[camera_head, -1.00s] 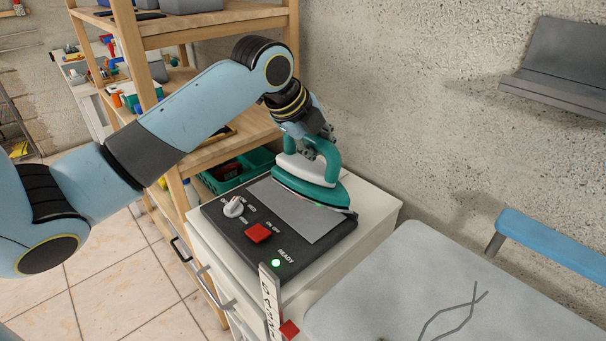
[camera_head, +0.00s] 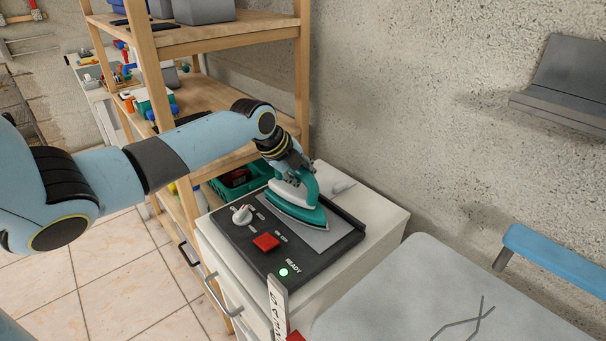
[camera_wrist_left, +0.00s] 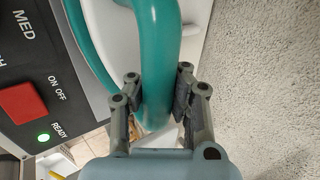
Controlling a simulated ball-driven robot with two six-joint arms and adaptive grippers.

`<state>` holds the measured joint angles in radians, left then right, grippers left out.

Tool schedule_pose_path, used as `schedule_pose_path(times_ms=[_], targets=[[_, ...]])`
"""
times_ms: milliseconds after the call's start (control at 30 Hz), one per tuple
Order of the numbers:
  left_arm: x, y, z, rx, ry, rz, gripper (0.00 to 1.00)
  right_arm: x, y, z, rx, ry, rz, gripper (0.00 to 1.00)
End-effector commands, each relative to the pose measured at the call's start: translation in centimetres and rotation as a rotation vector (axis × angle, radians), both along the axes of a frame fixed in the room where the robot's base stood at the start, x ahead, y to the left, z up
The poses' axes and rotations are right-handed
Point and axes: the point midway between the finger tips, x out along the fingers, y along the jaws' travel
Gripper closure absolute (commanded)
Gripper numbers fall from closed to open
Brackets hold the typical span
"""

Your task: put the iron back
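The iron (camera_head: 297,208), teal and white, is over the pale metal plate of the dark iron station (camera_head: 250,248), sole down. It looks to rest on the plate, though a thin gap cannot be ruled out. My left gripper (camera_head: 290,168) is at the iron's handle from above. In the left wrist view, the fingers (camera_wrist_left: 156,100) stand on both sides of the teal handle (camera_wrist_left: 158,60) and look closed on it. The station has a white dial (camera_head: 242,215), a red switch (camera_head: 266,242) and a lit green READY light (camera_head: 283,272). My right gripper is not in view.
The station sits on a white drawer cabinet (camera_head: 385,222) against the concrete wall. A wooden shelf (camera_head: 225,35) and a green crate (camera_head: 245,185) are to the left. A grey padded board (camera_head: 430,285) is at front right. A grey wall ledge (camera_head: 560,105) hangs at upper right.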

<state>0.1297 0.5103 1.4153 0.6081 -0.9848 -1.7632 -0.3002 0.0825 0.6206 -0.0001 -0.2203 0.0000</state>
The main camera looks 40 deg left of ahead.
Motion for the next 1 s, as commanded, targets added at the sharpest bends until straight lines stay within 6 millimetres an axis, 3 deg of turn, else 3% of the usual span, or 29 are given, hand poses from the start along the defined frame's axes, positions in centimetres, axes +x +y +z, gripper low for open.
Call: schedule_pose_path(times_ms=[267, 533, 867, 1000], targets=[[0.2, 0.0, -0.1, 0.000, -0.005, -0.001, 1.00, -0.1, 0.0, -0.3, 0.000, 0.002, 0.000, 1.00], [0.0, 0.0, -0.2, 0.000, 0.000, 0.000, 0.67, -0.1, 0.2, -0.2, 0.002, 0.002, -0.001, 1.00], [-0.2, 0.1, 0.4, 0.001, 0.000, 0.001, 0.67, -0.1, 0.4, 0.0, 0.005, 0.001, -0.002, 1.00], [-1.4, 0.2, 2.2, 0.004, 0.000, -0.002, 0.67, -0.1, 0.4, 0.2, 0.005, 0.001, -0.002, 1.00]])
